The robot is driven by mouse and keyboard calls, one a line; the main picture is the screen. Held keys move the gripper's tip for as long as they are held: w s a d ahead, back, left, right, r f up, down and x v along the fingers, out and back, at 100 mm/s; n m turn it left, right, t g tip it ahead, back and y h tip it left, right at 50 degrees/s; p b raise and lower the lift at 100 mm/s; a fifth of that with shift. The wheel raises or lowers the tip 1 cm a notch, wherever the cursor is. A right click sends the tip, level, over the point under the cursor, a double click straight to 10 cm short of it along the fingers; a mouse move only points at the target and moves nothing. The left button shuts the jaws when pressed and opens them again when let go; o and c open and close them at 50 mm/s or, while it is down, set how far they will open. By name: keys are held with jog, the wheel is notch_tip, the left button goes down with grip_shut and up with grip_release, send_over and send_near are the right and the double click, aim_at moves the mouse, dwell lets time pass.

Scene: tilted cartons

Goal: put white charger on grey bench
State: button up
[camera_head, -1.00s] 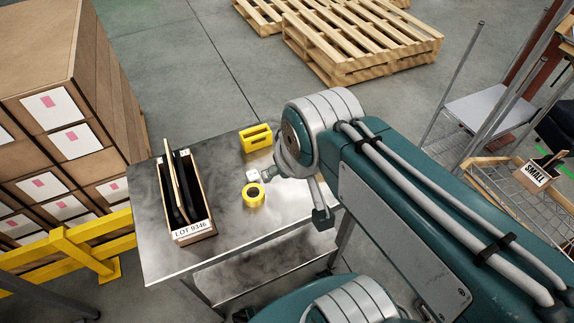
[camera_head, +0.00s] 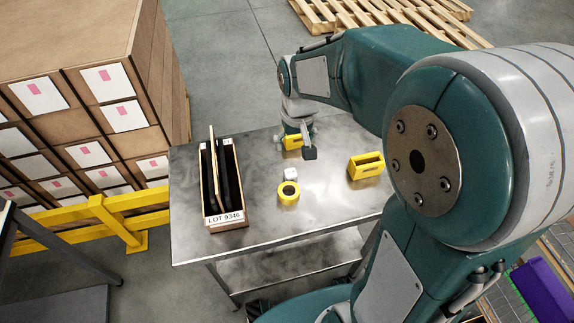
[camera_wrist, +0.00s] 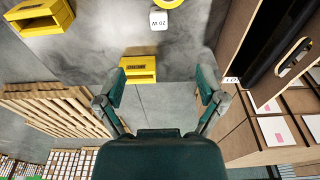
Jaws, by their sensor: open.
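The white charger (camera_head: 291,174) is a small white block on the grey bench (camera_head: 330,205), close behind a yellow tape roll. The wrist view shows it at the top (camera_wrist: 158,20), with dark lettering on its top face. The bench is a metal-topped table with a smudged surface. My gripper (camera_head: 300,140) is over the far part of the bench, behind the charger and apart from it. In the wrist view my gripper (camera_wrist: 161,86) is open with nothing held; a yellow block shows between the fingers, at a distance I cannot tell.
The tape roll (camera_head: 288,193) lies in front of the charger. One yellow block (camera_head: 366,166) is at right; another (camera_wrist: 138,68) is near the far edge. A wooden box (camera_head: 226,220) marked LOT 9346 stands at left. Cartons (camera_head: 85,100) and a yellow rail (camera_head: 100,208) flank the bench.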

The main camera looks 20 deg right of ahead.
jog(key=g, duration=0.1)
send_over(291, 173)
notch_tip(291, 173, down, 7)
jog(key=f, duration=0.5)
jog(key=shift+w+a+f, duration=0.25)
jog(key=shift+a+f, duration=0.05)
jog(key=shift+f, duration=0.05)
jog(key=f, duration=0.5)
jog(key=shift+s+d, duration=0.3)
grip_shut()
